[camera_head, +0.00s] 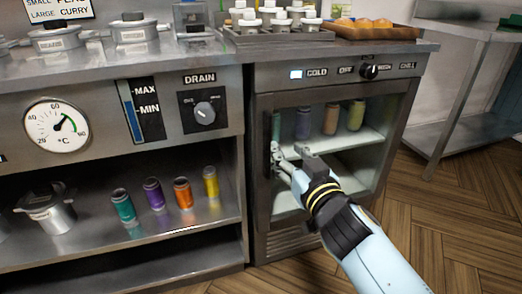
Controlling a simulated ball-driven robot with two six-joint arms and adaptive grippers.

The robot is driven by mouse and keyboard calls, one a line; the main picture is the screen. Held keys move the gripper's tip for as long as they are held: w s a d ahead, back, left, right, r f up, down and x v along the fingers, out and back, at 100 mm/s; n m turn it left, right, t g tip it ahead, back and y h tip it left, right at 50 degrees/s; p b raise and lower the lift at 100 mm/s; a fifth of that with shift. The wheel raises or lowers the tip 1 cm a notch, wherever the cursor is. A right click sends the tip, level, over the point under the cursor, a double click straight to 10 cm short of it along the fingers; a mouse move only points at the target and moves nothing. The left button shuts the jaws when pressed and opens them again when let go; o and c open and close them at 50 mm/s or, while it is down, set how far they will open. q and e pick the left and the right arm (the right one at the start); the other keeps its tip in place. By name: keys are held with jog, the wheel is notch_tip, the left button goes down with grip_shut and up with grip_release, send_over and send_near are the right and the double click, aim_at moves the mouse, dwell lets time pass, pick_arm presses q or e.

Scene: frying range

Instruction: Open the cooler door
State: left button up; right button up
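The cooler (323,88) stands at the right end of the counter. Its glass door (360,165) has a dark frame and looks shut, with several coloured cans behind the pane. A dark upright handle (275,127) is on the door's left side. My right gripper (291,151) is in front of the door at the handle's height. Its fingers are spread, one overlapping the handle and the other to its right. I cannot tell whether they touch the handle, and its lower part is partly hidden. My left gripper is not in view.
The cooler panel has a black knob (369,71). Trays of shakers and brown food stand on the countertop above. Left are a drain knob (205,109), a gauge (57,125) and a shelf with coloured cans. Open wooden floor (440,215) lies to the right.

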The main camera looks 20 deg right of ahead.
aim_at(269, 131)
jog(key=w+b, duration=0.1)
jog(key=w, duration=0.5)
jog(key=w+f+b, duration=0.1)
jog(key=w, duration=0.3)
jog(key=shift+a+b, duration=0.3)
jog(key=shift+a, duration=0.05)
jog(key=shift+w+r, duration=0.1)
jog(key=shift+w, duration=0.65)
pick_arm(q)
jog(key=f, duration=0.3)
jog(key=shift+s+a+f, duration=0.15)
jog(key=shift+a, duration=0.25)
pick_arm(e)
grip_shut()
